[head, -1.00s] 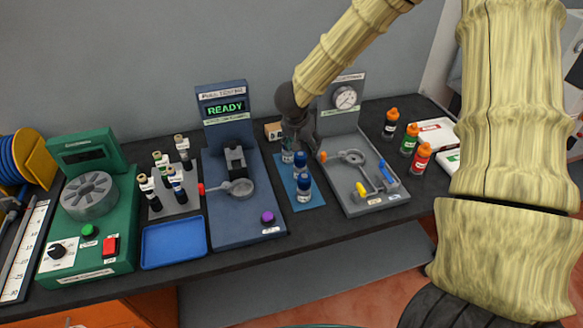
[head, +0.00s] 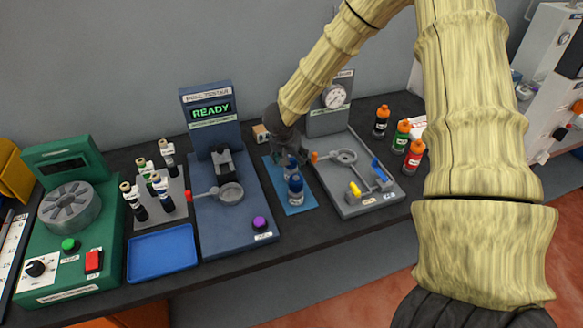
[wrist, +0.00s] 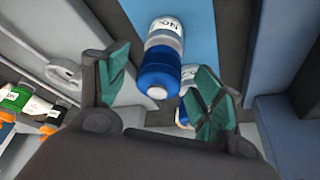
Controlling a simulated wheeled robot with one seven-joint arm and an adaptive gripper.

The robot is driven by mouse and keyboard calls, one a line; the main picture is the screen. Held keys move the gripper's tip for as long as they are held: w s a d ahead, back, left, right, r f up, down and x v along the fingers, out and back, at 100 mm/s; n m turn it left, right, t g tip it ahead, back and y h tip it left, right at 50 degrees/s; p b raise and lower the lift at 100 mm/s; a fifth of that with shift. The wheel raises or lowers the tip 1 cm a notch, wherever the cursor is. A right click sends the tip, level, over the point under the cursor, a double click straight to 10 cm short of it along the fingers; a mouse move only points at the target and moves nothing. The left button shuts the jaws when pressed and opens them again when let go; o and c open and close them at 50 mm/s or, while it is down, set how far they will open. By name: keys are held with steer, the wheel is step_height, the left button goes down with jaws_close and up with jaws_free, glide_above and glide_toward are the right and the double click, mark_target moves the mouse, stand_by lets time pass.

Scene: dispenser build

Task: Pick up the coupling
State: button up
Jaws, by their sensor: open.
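No part is plainly marked as the coupling. Two blue-and-clear labelled cylinders stand on the light-blue mat (head: 296,210); I cannot tell whether either is the coupling. The front cylinder (head: 295,190) shows fully in the head view; the other (head: 290,167) is partly hidden by my gripper (head: 288,152). In the wrist view, one blue cylinder (wrist: 161,72) with a white label lies ahead between the open green-padded fingers of my gripper (wrist: 160,92). A second one (wrist: 184,108) is mostly hidden beside the right finger. Nothing is held.
The grey gauge fixture (head: 350,195) stands close on the right, the blue pull tester (head: 232,222) on the left. Orange-capped bottles (head: 402,134) stand farther right. A vial rack (head: 172,205), blue tray (head: 163,250) and green machine (head: 75,240) fill the bench's left.

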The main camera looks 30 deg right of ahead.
mark_target(293, 165)
steer(key=shift+p+x, duration=0.8)
steer(key=shift+x, duration=1.8)
steer(key=shift+s, duration=0.1)
jaws_close()
steer(key=shift+r, duration=0.15)
